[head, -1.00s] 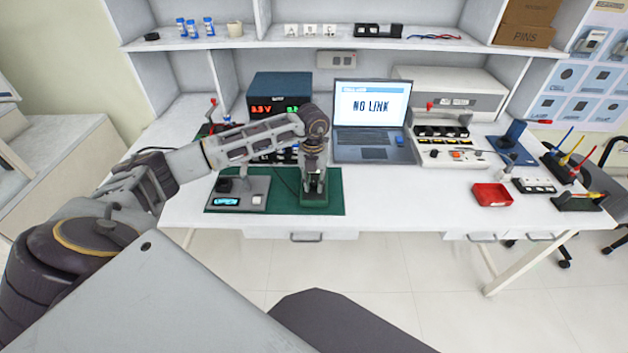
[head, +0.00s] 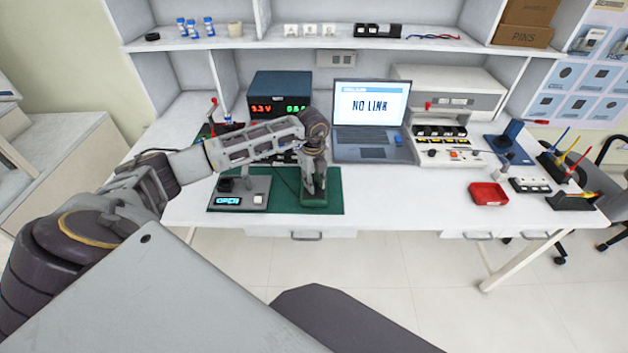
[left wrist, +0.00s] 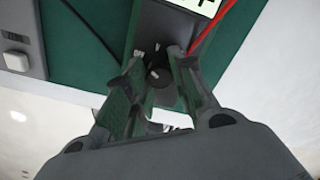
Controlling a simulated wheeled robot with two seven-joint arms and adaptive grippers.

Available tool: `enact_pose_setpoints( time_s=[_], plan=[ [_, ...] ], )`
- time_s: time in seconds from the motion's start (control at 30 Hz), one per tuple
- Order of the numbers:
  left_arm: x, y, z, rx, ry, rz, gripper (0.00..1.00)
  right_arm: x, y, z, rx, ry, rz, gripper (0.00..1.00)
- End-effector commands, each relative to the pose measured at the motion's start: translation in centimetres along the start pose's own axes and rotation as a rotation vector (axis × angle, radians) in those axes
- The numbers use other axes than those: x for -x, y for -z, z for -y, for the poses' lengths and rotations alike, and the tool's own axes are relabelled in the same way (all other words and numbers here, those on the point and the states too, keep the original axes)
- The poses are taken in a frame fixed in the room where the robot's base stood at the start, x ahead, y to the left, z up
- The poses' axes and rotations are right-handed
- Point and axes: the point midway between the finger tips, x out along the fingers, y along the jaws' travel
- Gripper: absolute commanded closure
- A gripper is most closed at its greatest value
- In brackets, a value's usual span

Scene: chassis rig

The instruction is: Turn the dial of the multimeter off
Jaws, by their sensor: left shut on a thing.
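The multimeter (head: 316,207) lies on the green mat (head: 333,203) at the front of the workbench, mostly hidden by my left gripper in the head view. In the left wrist view its dark face (left wrist: 150,25) shows a pale display (left wrist: 190,4) cut off at the top edge. Its round black dial (left wrist: 158,76) sits below small white markings, one of which seems to read OFF at the left. My left gripper (left wrist: 160,88) points down with its fingers on both sides of the dial, shut on it. My right gripper is not in view.
A grey device (head: 240,193) with a lit display stands left of the multimeter. A red lead (left wrist: 214,25) runs beside the multimeter. Behind are a power supply (head: 279,88) and a laptop (head: 372,105) showing NO LINK.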

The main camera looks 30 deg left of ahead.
Motion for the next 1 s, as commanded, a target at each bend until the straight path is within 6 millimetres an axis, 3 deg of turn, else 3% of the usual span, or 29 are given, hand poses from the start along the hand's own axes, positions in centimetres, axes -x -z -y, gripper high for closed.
enact_pose_setpoints(
  time_s=[0.3, 0.77, 0.8, 0.93, 1.0],
  plan=[
    [0.1, -0.1, 0.1, 0.106, 0.003, 0.004, 0.99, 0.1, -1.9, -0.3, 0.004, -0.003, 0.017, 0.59],
    [0.1, -0.1, 0.1, 0.118, 0.003, 0.004, 0.99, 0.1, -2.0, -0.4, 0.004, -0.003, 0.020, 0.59],
    [0.1, -0.1, 0.1, 0.118, 0.003, 0.004, 0.70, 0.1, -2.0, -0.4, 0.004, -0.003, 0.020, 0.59],
    [0.1, -0.1, 0.1, 0.117, 0.003, 0.003, 0.53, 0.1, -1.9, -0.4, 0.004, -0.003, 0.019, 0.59],
    [0.1, 0.0, 0.1, 0.117, 0.002, 0.003, 0.52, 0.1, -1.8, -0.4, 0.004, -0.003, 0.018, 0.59]
  ],
)
